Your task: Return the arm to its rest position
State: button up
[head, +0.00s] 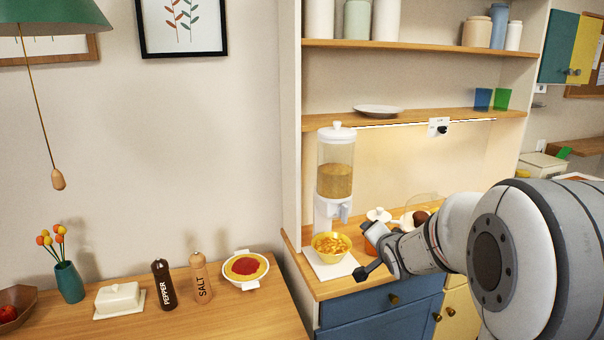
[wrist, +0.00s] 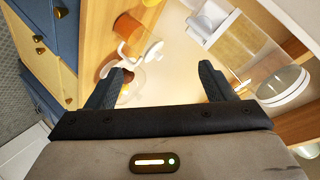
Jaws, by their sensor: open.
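My gripper (head: 376,258) is at the end of my arm, which comes in from the right in the head view. It is over the front part of the wooden counter (head: 335,290), just right of the yellow bowl of cereal (head: 331,245). In the wrist view my gripper (wrist: 158,82) has its two dark fingers wide apart with nothing held between them. My arm hides part of the counter and the things on its right side.
A cereal dispenser (head: 335,180) stands behind the bowl, under a shelf (head: 420,121). A white lidded pot (head: 379,215) is close behind my gripper. A wooden table (head: 230,315) at left holds a pepper mill (head: 162,284), salt mill (head: 201,278) and white dish (head: 246,268).

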jog(key=s+a+f+n+g, duration=0.1)
jog(key=s+n+g, duration=0.4)
jog(key=s, duration=1.1)
jog(key=s+a+f+n+g, duration=0.1)
jog(key=s+a+n+g, duration=0.2)
jog(key=s, duration=1.3)
jog(key=shift+s+a+f+n+g, duration=0.15)
jog(key=shift+a+f+n+g, duration=0.2)
jog(key=shift+n+g, duration=0.6)
